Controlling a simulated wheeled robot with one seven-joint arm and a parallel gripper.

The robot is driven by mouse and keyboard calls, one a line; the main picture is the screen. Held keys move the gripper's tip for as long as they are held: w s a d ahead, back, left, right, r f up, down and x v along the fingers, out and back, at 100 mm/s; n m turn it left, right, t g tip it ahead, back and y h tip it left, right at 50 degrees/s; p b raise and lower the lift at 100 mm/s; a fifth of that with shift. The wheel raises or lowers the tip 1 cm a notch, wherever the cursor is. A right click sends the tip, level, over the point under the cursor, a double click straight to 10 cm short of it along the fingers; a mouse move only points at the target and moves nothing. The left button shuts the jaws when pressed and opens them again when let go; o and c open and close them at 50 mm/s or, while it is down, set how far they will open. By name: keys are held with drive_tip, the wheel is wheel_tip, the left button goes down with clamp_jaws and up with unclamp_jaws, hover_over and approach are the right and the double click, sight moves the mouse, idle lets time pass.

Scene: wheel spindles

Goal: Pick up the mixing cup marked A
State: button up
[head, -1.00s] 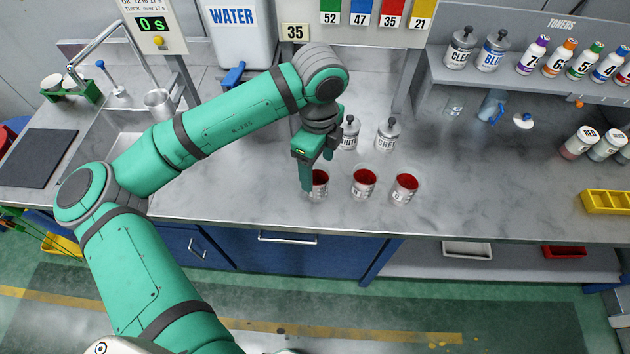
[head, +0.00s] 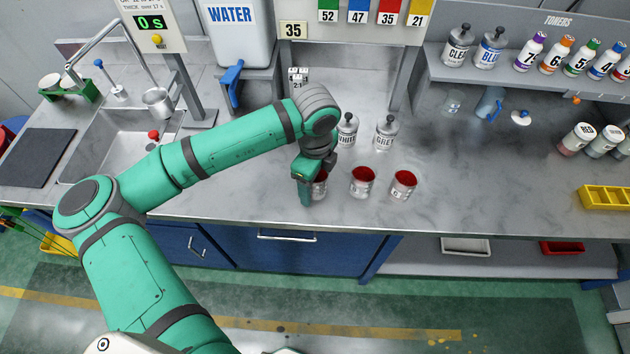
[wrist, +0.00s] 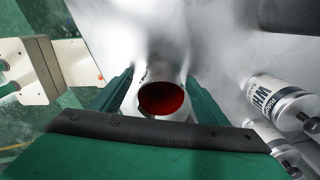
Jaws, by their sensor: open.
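Three pale cups with red insides stand in a row on the grey worktop. The leftmost cup (head: 320,185) is partly hidden behind my gripper (head: 312,192), and its letter cannot be read. The middle cup (head: 362,182) and the right cup (head: 402,185) carry letters too small to read surely. In the wrist view a red-lined cup (wrist: 163,98) sits between the two green fingers of my gripper (wrist: 160,88). The fingers are open, one on each side of it. I cannot tell whether either finger touches it.
A WHITE can (head: 347,132) and a GREY can (head: 386,134) stand just behind the cups. A sink and a small metal pot (head: 158,101) are to the left. The worktop right of the cups is clear up to a yellow tray (head: 606,198).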

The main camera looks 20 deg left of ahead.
drive_tip(key=c, duration=1.1)
drive_tip(key=shift+r, duration=0.15)
